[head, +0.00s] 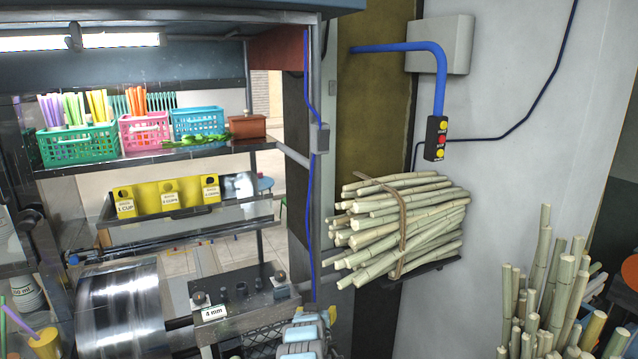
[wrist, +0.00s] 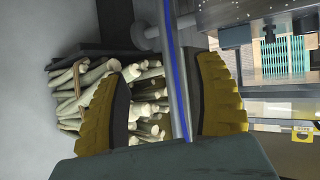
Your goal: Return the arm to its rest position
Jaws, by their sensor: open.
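My gripper (wrist: 166,72) shows in the wrist view with its two yellow, dark-padded fingers spread wide apart. Nothing is held between them. A metal post with a blue cable (wrist: 175,75) runs through the gap in the picture, beyond the fingers; how far off it is I cannot tell. In the head view, a grey-blue part of my arm (head: 302,338) shows at the bottom edge, in front of the press stand. The rest of the arm is out of that view.
A tied cane bundle (head: 400,225) rests on a wall shelf right of the post (head: 318,190). The press's steel drum (head: 125,305) and control box (head: 240,305) are at left. A button pendant (head: 436,138) hangs above the bundle. Loose upright canes (head: 545,290) stand at lower right.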

